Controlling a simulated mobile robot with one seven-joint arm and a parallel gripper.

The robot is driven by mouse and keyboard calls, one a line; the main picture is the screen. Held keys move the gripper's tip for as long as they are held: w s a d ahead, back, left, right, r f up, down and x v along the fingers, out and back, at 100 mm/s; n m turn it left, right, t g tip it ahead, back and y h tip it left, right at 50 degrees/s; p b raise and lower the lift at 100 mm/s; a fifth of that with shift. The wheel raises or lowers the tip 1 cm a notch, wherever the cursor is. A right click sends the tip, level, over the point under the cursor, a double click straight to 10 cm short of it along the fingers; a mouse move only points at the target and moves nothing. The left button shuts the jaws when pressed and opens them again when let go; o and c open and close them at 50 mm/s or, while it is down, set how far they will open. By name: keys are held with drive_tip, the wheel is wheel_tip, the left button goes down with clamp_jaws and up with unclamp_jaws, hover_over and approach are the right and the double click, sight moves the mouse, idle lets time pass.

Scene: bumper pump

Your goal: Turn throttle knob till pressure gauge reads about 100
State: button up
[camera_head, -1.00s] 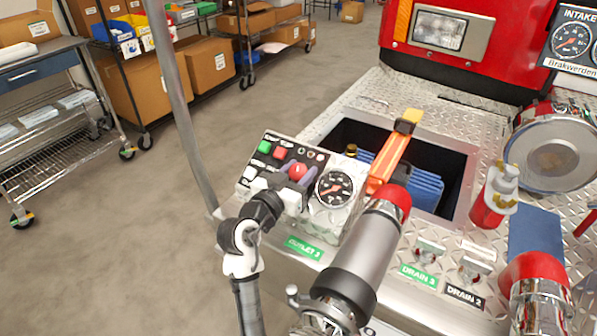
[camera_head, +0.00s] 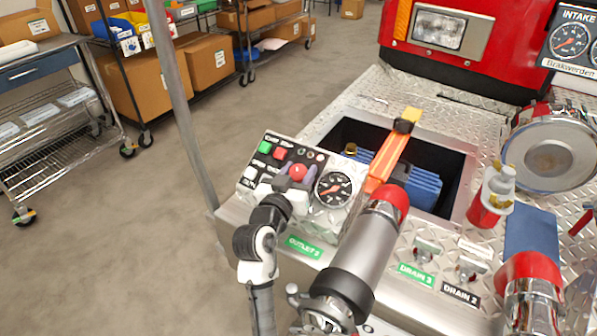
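The throttle knob (camera_head: 298,172) is the red round knob on the control panel (camera_head: 262,158), in the head view. The pressure gauge (camera_head: 334,189) is a round black dial just right of it; its needle shows, but the numbers are too small to read. My gripper (camera_head: 291,182) is at the panel just below the knob, with its fingers at the knob's lower edge. Whether the fingers touch or close on the knob cannot be told. My wrist hides the panel's lower part.
A silver nozzle with a red end (camera_head: 393,199) stands close right of the gauge. An orange-handled tool (camera_head: 393,150) lies across the open bay (camera_head: 455,172) behind it. A grey pole (camera_head: 178,92) rises left of the panel. Open floor lies to the left.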

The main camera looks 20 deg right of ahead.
drive_tip(key=o, duration=0.3)
drive_tip(key=shift+a, duration=0.1)
drive_tip(key=b+v, duration=0.3)
drive_tip(key=v, duration=0.5)
drive_tip(key=p, duration=0.5)
approach(294, 179)
drive_tip(key=shift+v, duration=0.95)
drive_tip(key=shift+r, duration=0.15)
